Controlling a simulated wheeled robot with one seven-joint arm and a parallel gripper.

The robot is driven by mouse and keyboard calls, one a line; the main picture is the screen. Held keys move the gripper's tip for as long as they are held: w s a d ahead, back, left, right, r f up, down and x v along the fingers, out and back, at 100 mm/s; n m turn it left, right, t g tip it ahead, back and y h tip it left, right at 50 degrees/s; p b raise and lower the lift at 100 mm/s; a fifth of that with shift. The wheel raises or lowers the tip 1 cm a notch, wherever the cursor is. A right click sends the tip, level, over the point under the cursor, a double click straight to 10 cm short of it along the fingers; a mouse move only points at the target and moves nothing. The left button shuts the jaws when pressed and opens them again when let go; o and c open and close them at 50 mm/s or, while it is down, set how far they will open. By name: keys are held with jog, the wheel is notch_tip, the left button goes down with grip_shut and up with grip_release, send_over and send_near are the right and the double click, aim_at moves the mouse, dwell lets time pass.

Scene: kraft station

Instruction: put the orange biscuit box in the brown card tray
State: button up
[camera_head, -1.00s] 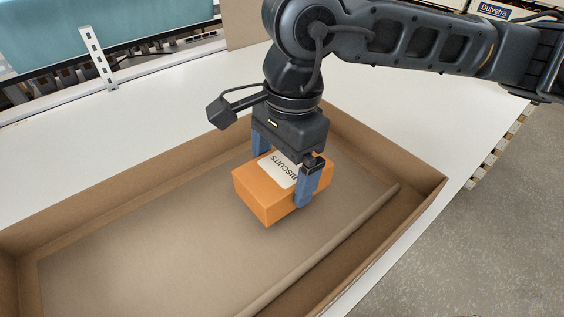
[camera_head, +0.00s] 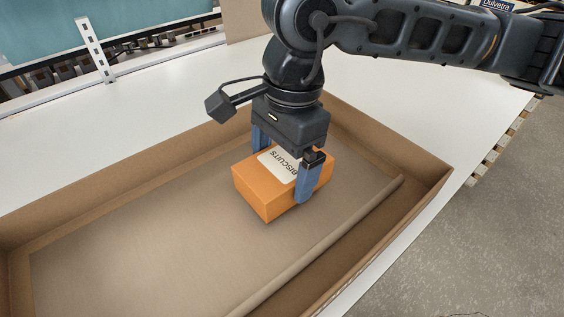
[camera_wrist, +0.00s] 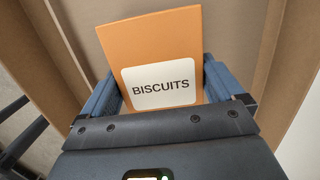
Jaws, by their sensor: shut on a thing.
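The orange biscuit box (camera_head: 262,193) has a white label reading BISCUITS. My gripper (camera_head: 285,172) is shut on it, with one blue finger on each side. The box is inside the outline of the brown card tray (camera_head: 120,185), towards its far right end; I cannot tell whether it touches the floor of the tray. In the wrist view the box (camera_wrist: 150,45) lies between the blue fingers of my gripper (camera_wrist: 160,88), label facing the camera. The far finger is partly hidden behind the box and the gripper body.
The tray stands on a white table (camera_head: 150,110). A cardboard roll or fold (camera_head: 330,240) runs along the tray's near right side. A white perforated upright (camera_head: 95,50) stands at the back left. The tray floor left of the box is clear.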

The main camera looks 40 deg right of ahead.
aim_at(290, 159)
jog(key=shift+f, duration=0.1)
jog(key=o, duration=0.9)
notch_tip(290, 159, up, 2)
jog(key=shift+r+p, duration=0.1)
jog(key=shift+p, duration=1.1)
jog(key=r, duration=0.3)
jog(key=d+r+b, duration=0.1)
jog(key=r, duration=0.7)
jog(key=shift+d+b, duration=0.25)
jog(key=shift+b, duration=0.05)
